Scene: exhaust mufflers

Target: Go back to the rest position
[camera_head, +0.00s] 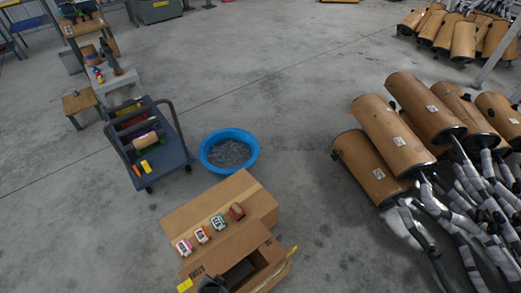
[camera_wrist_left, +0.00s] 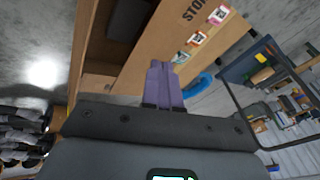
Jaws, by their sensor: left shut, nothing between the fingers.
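My left gripper (camera_wrist_left: 161,64) shows in the left wrist view with its two grey-purple fingers together. It is shut and empty. Beyond it in that view is a cardboard box (camera_wrist_left: 143,52) with a dark opening. The same open cardboard box (camera_head: 262,272) is at the bottom of the head view. A dark shape at its left front edge is probably part of my left arm, but it is cut off by the frame. My right gripper is in neither view.
Several small coloured packs (camera_head: 202,235) stand on a closed carton (camera_head: 255,196). A blue basin (camera_head: 253,160) and a cart (camera_head: 178,158) are farther off. Wrapped mufflers (camera_head: 385,130) lie at the right. Bare floor lies between.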

